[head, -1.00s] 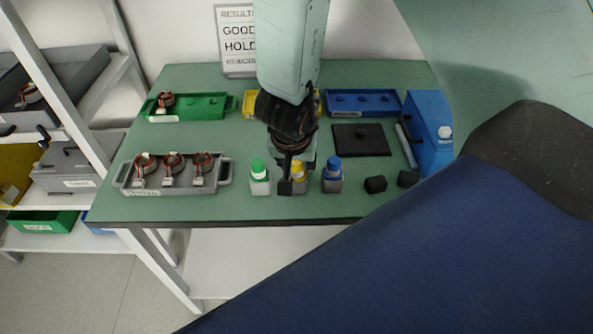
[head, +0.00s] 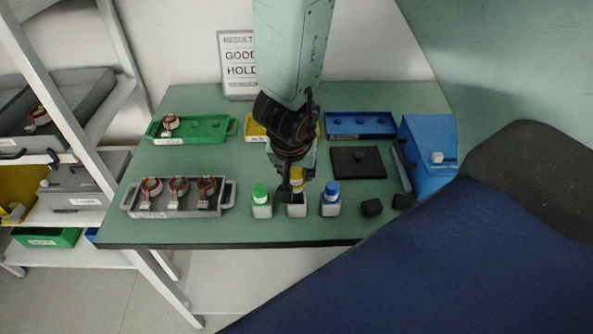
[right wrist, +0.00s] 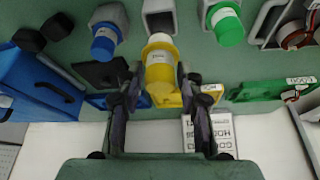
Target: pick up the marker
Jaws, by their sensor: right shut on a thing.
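A yellow marker (head: 297,183) is between the fingers of my right gripper (head: 296,178), at the front middle of the green table. In the right wrist view the yellow marker (right wrist: 160,75) shows large between the two fingertips of my right gripper (right wrist: 162,82), its white end towards a grey holder (right wrist: 158,18). A green-capped marker (head: 260,192) stands in a holder to the left, and a blue-capped marker (head: 332,190) in one to the right. My left gripper is out of view.
A grey tray (head: 228,196) with wound stators is at left. Green (head: 215,130), yellow (head: 254,130) and blue (head: 362,122) trays line the back. A black plate (head: 358,162), blue box (head: 428,150) and two black blocks (head: 372,207) are at right.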

